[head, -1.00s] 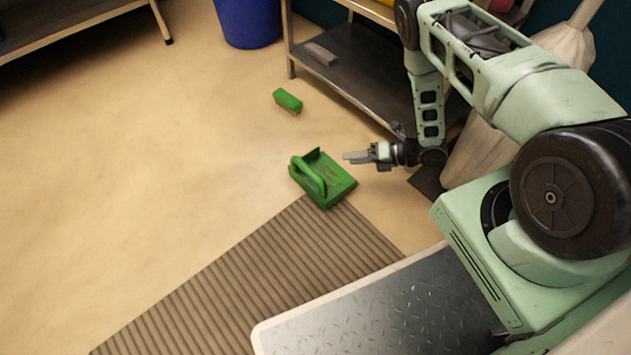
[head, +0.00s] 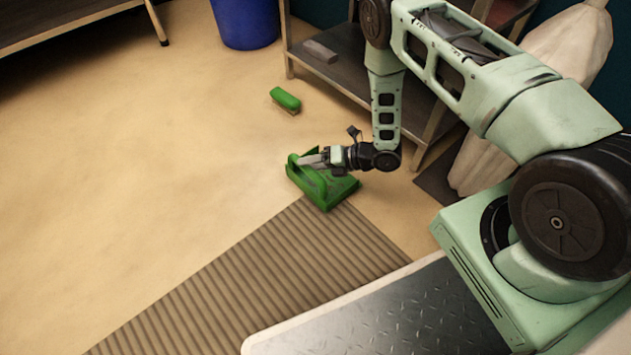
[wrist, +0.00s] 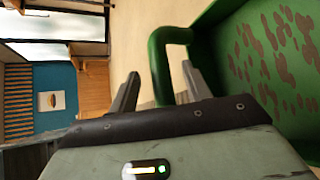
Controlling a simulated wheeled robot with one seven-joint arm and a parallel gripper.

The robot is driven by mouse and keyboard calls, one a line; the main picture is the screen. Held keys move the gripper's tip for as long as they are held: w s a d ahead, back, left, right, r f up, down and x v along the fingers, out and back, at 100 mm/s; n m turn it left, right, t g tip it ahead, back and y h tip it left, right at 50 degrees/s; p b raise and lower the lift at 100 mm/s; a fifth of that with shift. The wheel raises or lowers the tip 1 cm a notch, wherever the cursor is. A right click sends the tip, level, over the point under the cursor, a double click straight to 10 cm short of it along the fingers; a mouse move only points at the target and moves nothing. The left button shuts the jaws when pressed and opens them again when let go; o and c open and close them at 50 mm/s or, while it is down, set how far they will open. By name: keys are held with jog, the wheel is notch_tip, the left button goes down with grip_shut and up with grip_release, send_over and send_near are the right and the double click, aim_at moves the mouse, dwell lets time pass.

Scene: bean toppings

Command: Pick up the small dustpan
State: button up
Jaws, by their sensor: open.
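The small green dustpan (head: 336,192) lies on the floor at the far end of the ribbed mat, with brown specks on its pan in the wrist view (wrist: 275,60). My gripper (head: 308,160) is over the dustpan from the right and hides part of its handle. In the wrist view my gripper (wrist: 160,88) is open, with one finger on each side of the green handle (wrist: 160,65). The handle is nearer the right finger, and I cannot tell whether they touch. The jaws are not closed on it.
A green brush (head: 286,99) lies on the floor beyond the dustpan. A metal shelf (head: 345,60) stands behind my arm, with a blue bin (head: 246,22) beside it. The ribbed mat (head: 250,275) lies in front. The floor to the left is clear.

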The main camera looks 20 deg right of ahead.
jog(key=shift+w+a+f+b, duration=0.3)
jog(key=shift+a+f+b, duration=0.1)
jog(key=shift+a+f, duration=0.25)
jog(key=shift+w+a, duration=0.35)
jog(key=shift+a, duration=0.1)
jog(key=shift+r, duration=0.1)
grip_shut()
jog(key=shift+r, duration=0.1)
